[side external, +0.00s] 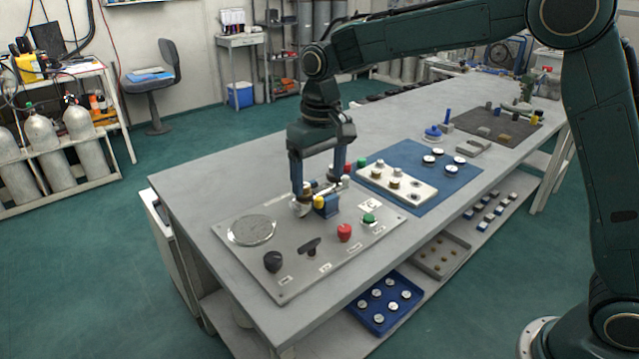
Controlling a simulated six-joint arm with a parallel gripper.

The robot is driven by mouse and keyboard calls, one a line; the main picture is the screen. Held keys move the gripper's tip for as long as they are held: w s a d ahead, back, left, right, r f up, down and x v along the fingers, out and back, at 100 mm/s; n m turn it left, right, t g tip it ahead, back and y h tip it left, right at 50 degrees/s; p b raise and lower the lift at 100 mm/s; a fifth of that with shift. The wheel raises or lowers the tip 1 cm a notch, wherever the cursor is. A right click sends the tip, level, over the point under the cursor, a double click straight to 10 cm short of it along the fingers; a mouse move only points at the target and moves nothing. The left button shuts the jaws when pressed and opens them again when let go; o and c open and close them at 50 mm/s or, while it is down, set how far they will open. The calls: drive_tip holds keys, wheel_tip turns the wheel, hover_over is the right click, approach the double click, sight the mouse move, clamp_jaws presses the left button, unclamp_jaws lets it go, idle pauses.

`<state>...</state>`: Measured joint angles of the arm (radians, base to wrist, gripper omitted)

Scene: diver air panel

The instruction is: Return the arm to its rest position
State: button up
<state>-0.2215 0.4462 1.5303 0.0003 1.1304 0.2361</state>
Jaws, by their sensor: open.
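My gripper (318,192) points down over the back part of the grey air panel (230,252), with its fingers on either side of a small cluster of fittings. A yellow and blue part (326,204) shows at the fingertips. I cannot tell whether the fingers touch it. My gripper is open. The panel carries a round gauge (251,230), a black knob (272,261), a dark T-shaped handle (311,247), a red knob (344,232) and a green knob (369,219). My arm reaches in from the right, above the bench.
A blue mat (402,157) beyond the panel holds a white block (397,186) with fittings and several round caps. A dark mat (490,125) with small parts lies farther back. Trays, including a blue one (384,303), sit on the lower shelf. The bench's left edge is clear.

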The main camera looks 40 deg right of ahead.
drive_tip(key=s+d+r+t, duration=0.1)
drive_tip(key=s+d+r, duration=0.2)
drive_tip(key=s+r, duration=0.3)
drive_tip(key=s+d+r+t, duration=0.2)
drive_tip(key=s+d+r, duration=0.15)
drive_tip(key=s, duration=0.45)
drive_tip(key=s+d+f+t, duration=0.1)
drive_tip(key=s+d, duration=0.1)
drive_tip(key=s, duration=0.6)
drive_tip(key=s+d+f+t, duration=0.1)
drive_tip(key=s+d+f, duration=0.1)
drive_tip(key=s, duration=0.6)
drive_tip(key=shift+d, duration=0.15)
drive_tip(key=shift+f, duration=0.1)
